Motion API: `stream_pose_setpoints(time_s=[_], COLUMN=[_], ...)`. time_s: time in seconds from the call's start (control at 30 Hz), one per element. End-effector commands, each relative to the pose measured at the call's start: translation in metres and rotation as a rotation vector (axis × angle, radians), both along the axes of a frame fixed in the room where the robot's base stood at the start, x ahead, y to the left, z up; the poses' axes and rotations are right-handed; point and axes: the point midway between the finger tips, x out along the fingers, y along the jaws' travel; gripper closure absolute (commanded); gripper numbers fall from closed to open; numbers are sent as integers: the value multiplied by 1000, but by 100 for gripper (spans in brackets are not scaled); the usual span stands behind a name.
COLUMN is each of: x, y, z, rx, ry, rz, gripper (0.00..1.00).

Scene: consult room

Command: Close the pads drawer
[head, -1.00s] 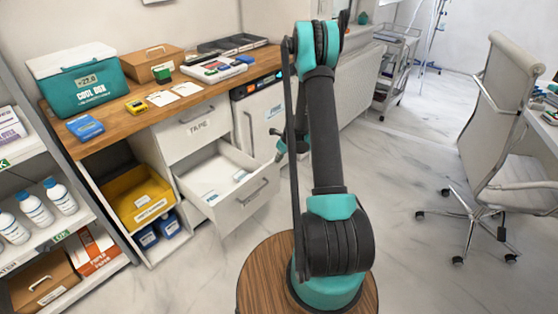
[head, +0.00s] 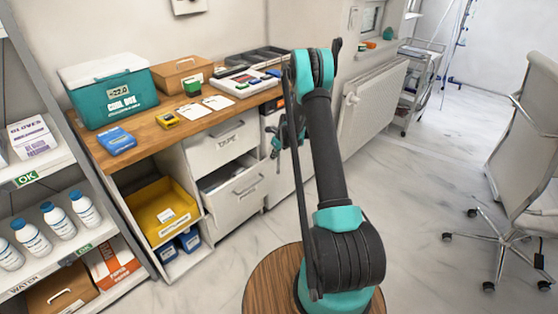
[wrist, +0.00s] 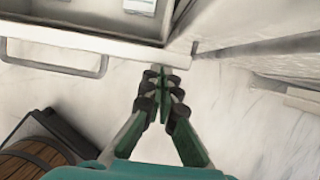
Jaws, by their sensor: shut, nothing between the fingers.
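The lower white drawer (head: 236,198), under the drawer labelled TAPE (head: 221,140), stands partly open, with a narrow dark gap at its top. I cannot read a pads label on it. In the wrist view the drawer front (wrist: 120,45) runs across the top, with its handle at the left and a white-labelled item (wrist: 140,5) inside. My gripper (wrist: 163,76) is shut and empty, just in front of the drawer front's right end; whether it touches cannot be told. In the head view my gripper (head: 276,148) shows right of the drawer, partly behind my arm.
The wooden counter (head: 150,137) above holds a teal cool box (head: 112,95) and trays. A yellow bin (head: 162,210) sits left of the drawer. A shelf of bottles (head: 60,221) stands at far left. A radiator (head: 370,105) and chair (head: 525,160) are to the right; floor between is clear.

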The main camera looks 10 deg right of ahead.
Motion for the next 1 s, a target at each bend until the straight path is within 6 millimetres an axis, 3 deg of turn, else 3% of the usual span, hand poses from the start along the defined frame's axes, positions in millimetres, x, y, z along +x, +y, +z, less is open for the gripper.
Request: stream_pose_setpoints(time_s=[0.2, 0.4, 1.0], x=[30, 46, 53], y=[23, 34, 38], z=[0, 0, 0], rx=[1, 0, 0], ry=[-1, 0, 0], rz=[2, 1, 0], gripper=[100, 100, 100])
